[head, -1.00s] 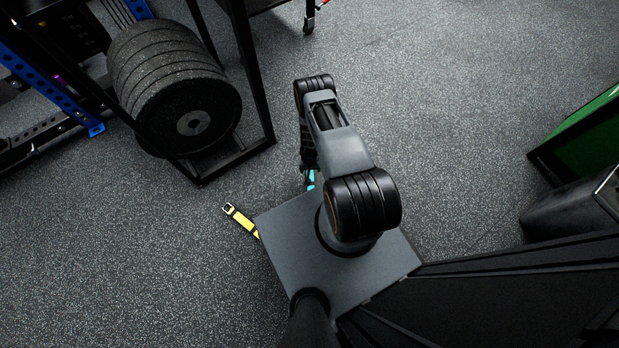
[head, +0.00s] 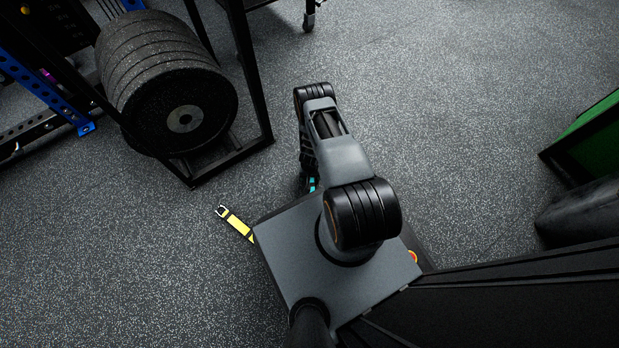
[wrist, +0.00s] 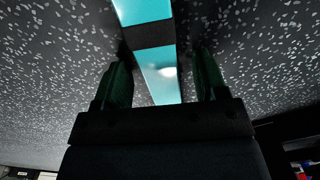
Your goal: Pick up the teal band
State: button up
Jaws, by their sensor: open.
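The teal band (wrist: 160,75) lies on the speckled floor and fills the upper middle of the wrist view, with a black stripe across it. It runs down between the two fingers of my gripper (wrist: 162,82), which are open on either side of it. Whether the fingers touch it I cannot tell. In the head view only a small piece of the teal band (head: 312,184) shows beside my arm; the rest is hidden by my arm and base.
A yellow strap (head: 236,224) with a buckle lies on the floor just left of my base. A rack of black weight plates (head: 175,90) stands at upper left. A green-sided box (head: 590,140) is at right. The floor ahead is largely clear.

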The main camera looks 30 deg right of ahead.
jog(key=c, duration=1.1)
jog(key=shift+r, duration=0.15)
notch_tip(320, 180, up, 10)
jog(key=p, duration=1)
